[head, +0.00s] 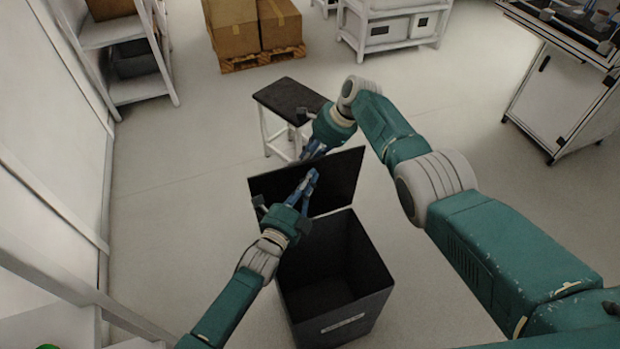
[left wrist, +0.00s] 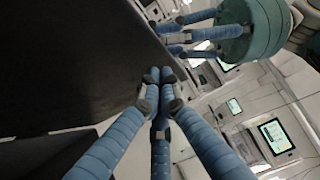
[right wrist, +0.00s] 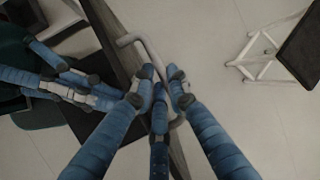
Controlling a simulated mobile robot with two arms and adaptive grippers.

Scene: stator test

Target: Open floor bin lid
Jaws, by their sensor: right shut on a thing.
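The dark floor bin (head: 345,305) stands on the floor with its top open and its inside visible. Its lid (head: 342,182) is raised, standing steeply at the bin's far side. In the right wrist view, my right gripper (right wrist: 160,88) is shut on the lid's pale bar handle (right wrist: 147,48); in the head view this gripper (head: 313,150) is at the lid's upper edge, partly behind it. My left gripper (head: 312,176) is in front of the lid's inner face. In the left wrist view its fingertips (left wrist: 160,82) are together, with the dark lid (left wrist: 75,60) close beside them.
A small dark-topped stool (head: 290,97) stands just behind the lid. Shelves (head: 120,45) are at the left, boxes on a pallet (head: 262,60) at the back, and a white cabinet (head: 560,95) at the right. The floor right of the stool is clear.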

